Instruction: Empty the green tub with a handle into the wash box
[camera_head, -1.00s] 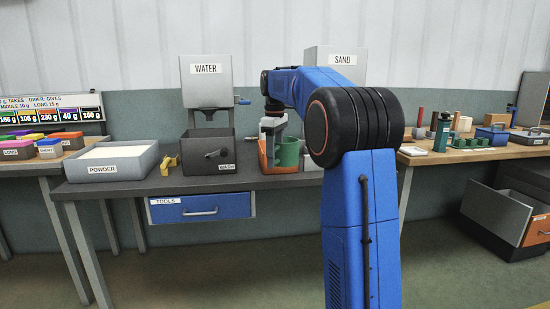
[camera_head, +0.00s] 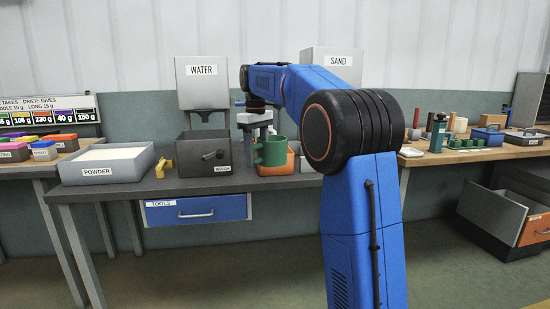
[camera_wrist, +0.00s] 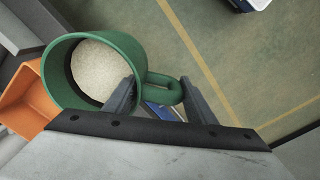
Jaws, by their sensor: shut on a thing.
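The green tub (camera_head: 272,152) is held up in front of the orange container, near the right side of the wash box. In the wrist view the green tub (camera_wrist: 137,55) holds pale, grainy material, and its loop handle sits between my gripper's fingers (camera_wrist: 160,92). My gripper (camera_head: 256,140) is shut on the handle.
An orange container (camera_head: 281,168) stands behind and below the tub; it also shows in the wrist view (camera_wrist: 22,105). The WATER dispenser (camera_head: 203,85) is above the wash box. The SAND dispenser (camera_head: 333,62) is behind my arm.

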